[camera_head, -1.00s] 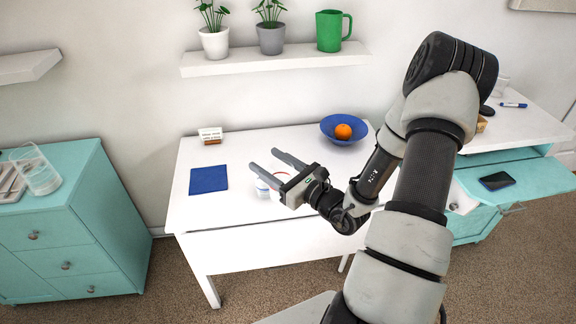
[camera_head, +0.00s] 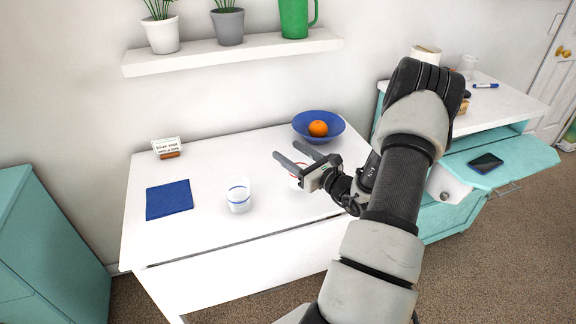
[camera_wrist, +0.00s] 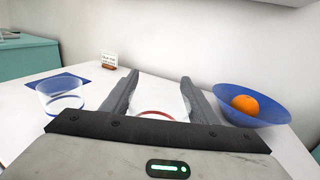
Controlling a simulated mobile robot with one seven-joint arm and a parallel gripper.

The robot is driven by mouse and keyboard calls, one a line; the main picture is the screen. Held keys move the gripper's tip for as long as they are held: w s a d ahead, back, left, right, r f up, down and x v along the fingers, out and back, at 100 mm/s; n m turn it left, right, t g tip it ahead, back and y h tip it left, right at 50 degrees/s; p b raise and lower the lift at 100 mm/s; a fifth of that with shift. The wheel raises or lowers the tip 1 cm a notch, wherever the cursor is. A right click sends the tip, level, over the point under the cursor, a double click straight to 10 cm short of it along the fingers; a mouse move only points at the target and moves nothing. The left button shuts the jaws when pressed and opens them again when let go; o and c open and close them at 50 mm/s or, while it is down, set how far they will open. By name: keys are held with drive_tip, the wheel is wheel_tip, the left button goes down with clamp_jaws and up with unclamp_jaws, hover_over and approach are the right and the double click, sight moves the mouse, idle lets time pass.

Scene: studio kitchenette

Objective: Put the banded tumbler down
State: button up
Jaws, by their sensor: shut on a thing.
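My gripper (camera_head: 293,157) is over the white desk (camera_head: 215,243), with its fingers around a clear tumbler with a red band (camera_wrist: 160,108), which it grips. In the head view this tumbler (camera_head: 295,184) is mostly hidden behind my gripper, and I cannot tell whether its base touches the desk. A second clear tumbler with a blue band (camera_head: 238,197) stands upright on the desk, left of my gripper. It also shows at the left in the wrist view (camera_wrist: 62,97).
A blue bowl (camera_head: 336,132) with an orange (camera_head: 318,128) stands behind and right of my gripper. A blue mat (camera_head: 169,200) lies at the desk's left, with a small sign (camera_head: 167,147) behind it. A shelf (camera_head: 235,53) hangs above. The desk between mat and blue-banded tumbler is clear.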

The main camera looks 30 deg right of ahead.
drive_tip(key=shift+f+b, duration=0.35)
drive_tip(key=shift+f, duration=1.4)
drive_tip(key=shift+f, duration=0.15)
drive_tip(key=shift+f, duration=0.15)
drive_tip(key=o, duration=1.5)
drive_tip(key=shift+r, duration=0.2)
drive_tip(key=s, duration=0.4)
drive_tip(key=s+d, duration=0.1)
drive_tip(key=s, duration=0.3)
drive_tip(key=s+p, duration=0.1)
drive_tip(key=s, duration=0.3)
drive_tip(key=shift+d, duration=0.4)
